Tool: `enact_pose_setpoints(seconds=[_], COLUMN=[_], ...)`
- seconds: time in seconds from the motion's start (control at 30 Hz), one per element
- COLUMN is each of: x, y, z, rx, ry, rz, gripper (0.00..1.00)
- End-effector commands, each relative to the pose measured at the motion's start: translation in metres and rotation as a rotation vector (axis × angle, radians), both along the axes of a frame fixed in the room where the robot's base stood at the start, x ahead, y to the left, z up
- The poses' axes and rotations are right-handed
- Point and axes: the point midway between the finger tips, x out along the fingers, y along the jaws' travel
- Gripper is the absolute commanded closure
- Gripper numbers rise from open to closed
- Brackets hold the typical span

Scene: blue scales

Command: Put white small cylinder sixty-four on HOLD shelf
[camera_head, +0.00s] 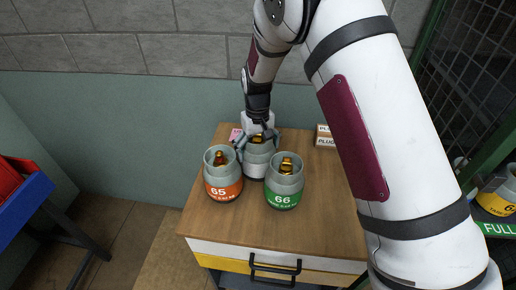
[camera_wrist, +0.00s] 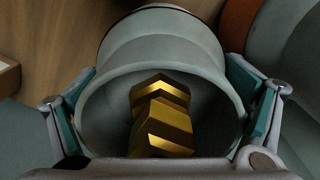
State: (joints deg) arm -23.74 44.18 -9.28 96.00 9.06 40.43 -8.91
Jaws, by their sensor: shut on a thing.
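The white small cylinder (camera_head: 256,168) stands upright at the back of the wooden table, between and behind two other cylinders. Its number cannot be read. My gripper (camera_head: 257,143) is shut on its grey collar from above and behind. In the wrist view, the collar of the white cylinder (camera_wrist: 165,50) fills the middle, with a brass valve (camera_wrist: 160,115) inside. The teal-padded fingers of my gripper (camera_wrist: 160,108) lie on either side of the collar. I cannot tell whether the base is clear of the table. The HOLD shelf is not visible.
The orange cylinder 65 (camera_head: 222,182) and green cylinder 66 (camera_head: 284,188) stand close in front. A small PLUGS box (camera_head: 325,137) is at the back right. A FULL shelf (camera_head: 497,229) holds a yellow cylinder (camera_head: 497,200) at right. The table front (camera_head: 265,232) is clear.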

Motion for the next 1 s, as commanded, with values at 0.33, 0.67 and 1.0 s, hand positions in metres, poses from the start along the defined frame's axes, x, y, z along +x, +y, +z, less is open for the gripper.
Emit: enact_pose_setpoints(seconds=[0.33, 0.67, 1.0], x=[0.000, 0.000, 0.002], y=[0.000, 0.000, 0.001], z=[-0.003, 0.001, 0.059], rx=[0.000, 0.000, 0.002], ry=[0.001, 0.000, -0.005], rz=[0.000, 0.000, 0.001], gripper=[0.00, 0.00, 0.00])
